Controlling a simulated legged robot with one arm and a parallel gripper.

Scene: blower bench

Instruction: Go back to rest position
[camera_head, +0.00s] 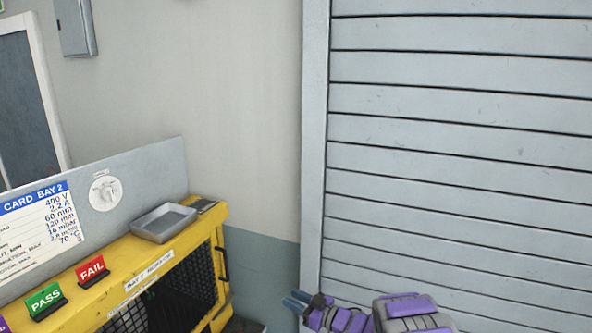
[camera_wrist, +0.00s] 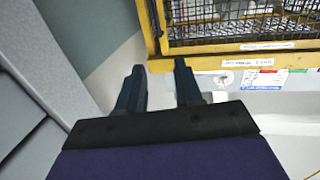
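My gripper (camera_head: 297,302) shows at the bottom of the head view, in front of the grey shutter and to the right of the yellow bench. In the wrist view my gripper (camera_wrist: 156,88) has its two dark blue fingers apart, with nothing between them. It is open and empty. The fingertips point toward the yellow frame of the bench (camera_wrist: 200,63) and look apart from it.
The yellow bench (camera_head: 215,232) carries a grey metal tray (camera_head: 163,223), a red FAIL sign (camera_head: 91,270) and a green PASS sign (camera_head: 45,299). A grey back panel with a dial (camera_head: 105,192) stands behind. A slatted shutter (camera_head: 450,150) fills the right side.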

